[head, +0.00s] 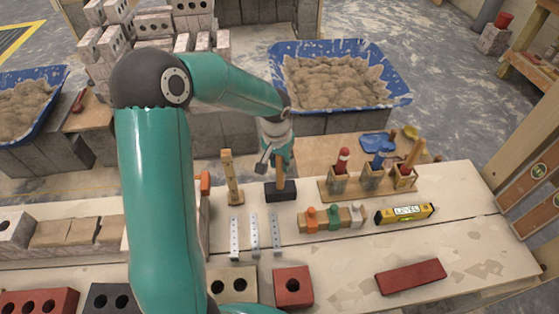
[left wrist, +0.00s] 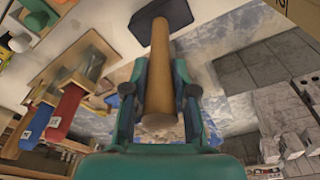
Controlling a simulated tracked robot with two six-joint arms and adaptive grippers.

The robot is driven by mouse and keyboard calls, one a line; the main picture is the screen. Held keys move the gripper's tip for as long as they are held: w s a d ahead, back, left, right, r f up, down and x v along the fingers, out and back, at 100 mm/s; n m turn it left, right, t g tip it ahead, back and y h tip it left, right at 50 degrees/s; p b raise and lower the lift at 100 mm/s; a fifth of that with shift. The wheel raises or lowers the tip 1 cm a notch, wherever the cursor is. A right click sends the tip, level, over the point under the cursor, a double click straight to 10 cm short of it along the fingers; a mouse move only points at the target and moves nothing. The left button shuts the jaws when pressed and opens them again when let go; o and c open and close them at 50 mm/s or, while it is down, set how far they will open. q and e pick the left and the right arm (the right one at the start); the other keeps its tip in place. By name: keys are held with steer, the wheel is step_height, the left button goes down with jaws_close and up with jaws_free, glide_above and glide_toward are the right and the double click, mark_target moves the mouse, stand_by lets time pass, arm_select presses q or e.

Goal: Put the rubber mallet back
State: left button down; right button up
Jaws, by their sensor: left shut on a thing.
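The rubber mallet has a black block head (head: 281,191) and a wooden handle (head: 281,168). My left gripper (head: 279,156) is shut on the handle from above, with the head hanging downward near the back edge of the pale worktop. I cannot tell whether the head touches the worktop. In the left wrist view the handle (left wrist: 158,75) runs between the two fingers of my left gripper (left wrist: 159,92), and the dark head (left wrist: 163,14) is at the far end. My right gripper is not in view.
A wooden rack (head: 327,194) with red, blue and wooden-handled tools stands right of the mallet. A wooden post (head: 231,178) stands to its left. Metal strips (head: 255,232), coloured pegs on a block (head: 334,224), and a yellow level (head: 405,213) lie in front. A mortar tub (head: 398,97) stands behind.

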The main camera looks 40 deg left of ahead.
arm_select(q)
steer(key=c, duration=0.9)
jaws_free()
steer(key=shift+o, duration=0.2)
step_height(320, 180, up, 12)
steer(key=s, duration=0.1)
steer(key=shift+s+d, duration=0.25)
steer(key=shift+d, duration=0.05)
steer(key=shift+f, duration=0.1)
